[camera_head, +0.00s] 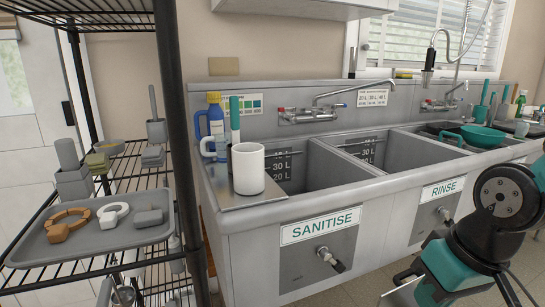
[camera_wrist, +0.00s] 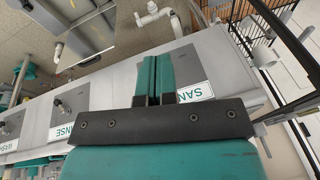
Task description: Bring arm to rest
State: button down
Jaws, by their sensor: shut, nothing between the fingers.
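My gripper (camera_wrist: 159,62) shows in the wrist view with its two teal fingers side by side and closed, nothing between them. It points toward the front and underside of the sink unit, with the SANITISE label (camera_wrist: 195,92) partly hidden behind it. In the head view my teal and black arm (camera_head: 475,240) is folded at the lower right, in front of the RINSE basin's front panel. The fingers are hard to make out there.
A teal bowl (camera_head: 482,136) sits at the right. A wire rack with a grey tray (camera_head: 95,240) stands at the left.

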jog(key=s+a+r+n+g+y, duration=0.2)
jog(key=s+a+r+n, duration=0.3)
jog(key=s+a, duration=0.25)
notch_tip(320, 180, up, 14)
jog(key=p, duration=1.4)
jog(key=shift+d+m+p, duration=0.3)
jog(key=shift+m+p, duration=0.05)
jog(key=shift+m, duration=0.05)
